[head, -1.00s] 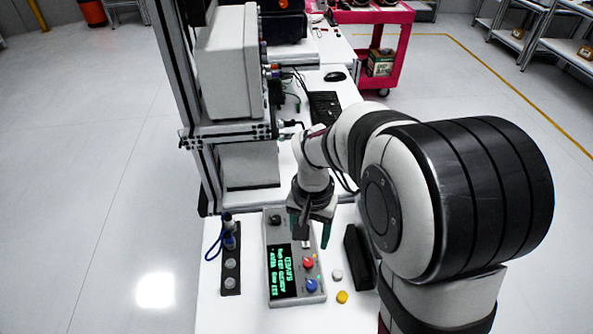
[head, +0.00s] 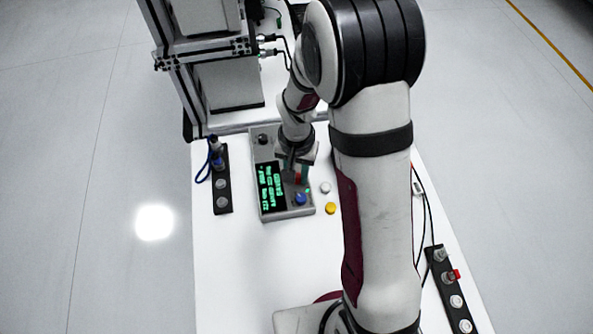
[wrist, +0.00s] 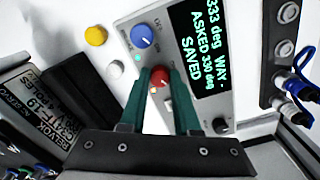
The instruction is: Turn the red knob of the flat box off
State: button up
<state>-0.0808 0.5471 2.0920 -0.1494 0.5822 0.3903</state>
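The flat grey box (head: 288,213) lies on the white table, its green-lettered screen (head: 271,187) on its face. In the wrist view the screen (wrist: 205,45) reads "333 deg", "WAY -", "ASKED 330 deg", "SAVED". The red knob (wrist: 159,79) sits between the green fingertips of my gripper (wrist: 160,76), one finger on each side. It also shows between the fingers in the head view (head: 298,178). The gaps beside the knob are too small to tell whether the fingers press on it.
A blue knob (wrist: 142,36) is close beside the red one, and a dark knob (wrist: 221,125) is at the box's other end. White (wrist: 115,18) and yellow (wrist: 96,36) buttons stand beside the box. A black strip (head: 222,190) with a blue cable lies left of it.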

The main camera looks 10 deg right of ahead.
grip_shut()
jog(key=shift+n, duration=0.4)
jog(key=n, duration=0.4)
jog(key=shift+n, duration=0.4)
jog(key=n, duration=0.6)
jog(key=shift+d, duration=0.1)
jog(key=o, duration=0.7)
grip_release()
